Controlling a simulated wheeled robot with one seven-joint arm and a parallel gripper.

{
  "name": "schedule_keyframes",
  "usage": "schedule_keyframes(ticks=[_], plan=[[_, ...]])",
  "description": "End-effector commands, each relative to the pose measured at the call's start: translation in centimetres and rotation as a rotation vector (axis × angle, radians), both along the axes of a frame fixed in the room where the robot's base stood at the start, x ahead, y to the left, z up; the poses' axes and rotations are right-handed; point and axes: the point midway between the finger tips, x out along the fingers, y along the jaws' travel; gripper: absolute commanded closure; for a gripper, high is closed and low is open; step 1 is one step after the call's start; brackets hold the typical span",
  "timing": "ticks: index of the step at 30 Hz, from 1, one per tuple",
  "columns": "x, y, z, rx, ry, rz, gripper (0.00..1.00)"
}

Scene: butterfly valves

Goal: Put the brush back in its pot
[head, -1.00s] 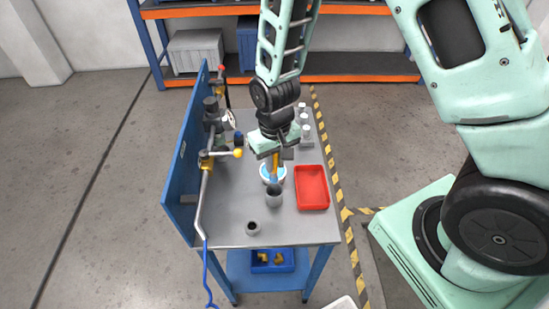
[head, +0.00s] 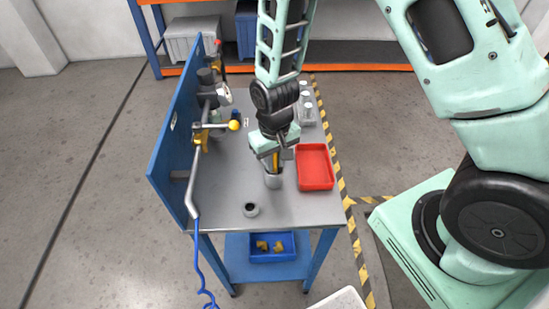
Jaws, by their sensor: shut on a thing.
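My gripper (head: 272,160) is shut on the brush (head: 275,161), whose yellow-orange handle shows between the fingers. It holds the brush roughly upright above the middle of the bench. A grey cylindrical pot (head: 273,182) stands on the bench directly below the gripper. The brush's lower end meets the pot's mouth in the picture; I cannot tell how far inside it is. My gripper hides part of the pot's rim.
A red tray (head: 316,167) lies right of the pot. A small grey ring-like part (head: 251,210) sits in front. On the left, a blue panel (head: 178,135) carries pipes and a yellow-knobbed valve handle (head: 234,125). Small bottles (head: 306,108) stand behind. The bench's front is mostly clear.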

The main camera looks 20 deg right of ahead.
Motion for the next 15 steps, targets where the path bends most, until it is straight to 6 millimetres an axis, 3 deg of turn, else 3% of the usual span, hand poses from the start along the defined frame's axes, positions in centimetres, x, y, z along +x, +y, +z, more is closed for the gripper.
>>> schedule_keyframes(ticks=[4,5,6,8,15], plan=[[0.01,0.01,0.06,0.000,0.000,0.000,1.00],[0.00,0.01,0.06,0.000,0.000,0.000,0.79],[0.01,0.01,0.06,0.000,0.000,0.000,0.68],[0.00,0.01,0.06,0.000,0.000,0.000,0.56],[0.00,0.01,0.06,0.000,0.000,0.000,0.56]])
